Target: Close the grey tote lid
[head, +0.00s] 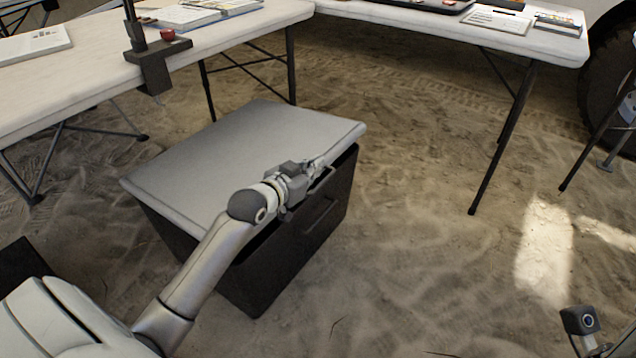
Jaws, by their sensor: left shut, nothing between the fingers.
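The tote (290,257) stands on the sandy ground in the middle of the head view. Its body is dark and its flat lid (240,140) is light grey. The lid lies over the top, with a dark gap showing under its front right edge, so it looks slightly raised there. My left gripper (322,165) is shut and empty at the lid's front right edge. I cannot tell whether it touches the lid. My left arm hides part of the lid's front edge. My right gripper does not show clearly.
A white folding table (90,85) with a clamp stand (150,60) stands behind and left of the tote. Another white table (560,45) stands at the back right, near a vehicle wheel (605,80). The sand right of the tote is clear.

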